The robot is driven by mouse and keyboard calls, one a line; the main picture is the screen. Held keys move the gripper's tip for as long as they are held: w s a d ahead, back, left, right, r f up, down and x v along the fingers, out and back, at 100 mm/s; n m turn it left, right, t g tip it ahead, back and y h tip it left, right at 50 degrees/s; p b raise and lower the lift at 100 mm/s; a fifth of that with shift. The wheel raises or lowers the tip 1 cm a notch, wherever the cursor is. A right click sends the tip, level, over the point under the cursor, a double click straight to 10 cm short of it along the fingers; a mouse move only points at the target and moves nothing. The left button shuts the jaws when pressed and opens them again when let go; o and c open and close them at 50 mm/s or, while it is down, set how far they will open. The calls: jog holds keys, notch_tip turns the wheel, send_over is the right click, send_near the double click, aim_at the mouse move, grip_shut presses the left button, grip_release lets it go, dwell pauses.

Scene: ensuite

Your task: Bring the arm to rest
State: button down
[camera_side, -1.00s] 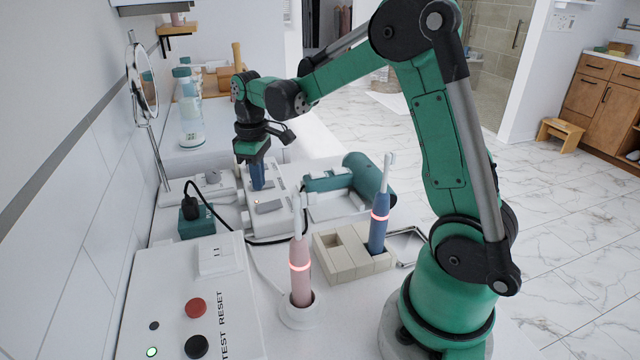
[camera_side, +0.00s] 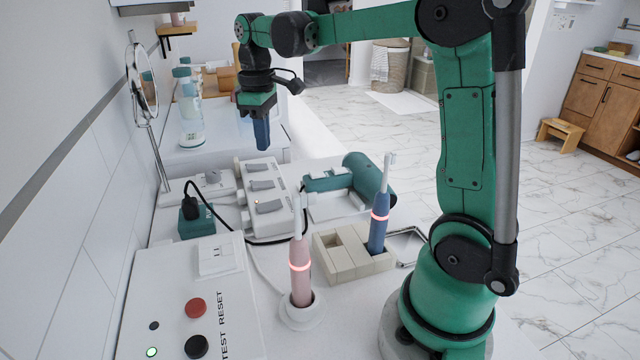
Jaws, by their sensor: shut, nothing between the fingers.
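My gripper (camera_side: 262,146) hangs from the green arm, pointing down. Its blue fingers are shut with nothing between them. It is in the air above and behind the white switch strip (camera_side: 281,222), clear of it. The strip has several grey rocker switches, and a small orange light shows near its front one.
A pink toothbrush (camera_side: 300,268) stands on a round white base. A blue toothbrush (camera_side: 379,222) stands in a beige divided holder (camera_side: 350,270). A teal hair dryer (camera_side: 370,178), a mirror (camera_side: 146,90), a black-corded teal plug (camera_side: 193,222) and a test/reset box (camera_side: 180,300) stand around.

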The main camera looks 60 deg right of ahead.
jog(key=shift+s+d+r, duration=0.1)
jog(key=shift+s+r, duration=0.4)
jog(key=shift+r, duration=0.3)
jog(key=shift+s+r, duration=0.45)
jog(key=shift+r, duration=0.3)
jog(key=shift+w+f, duration=0.1)
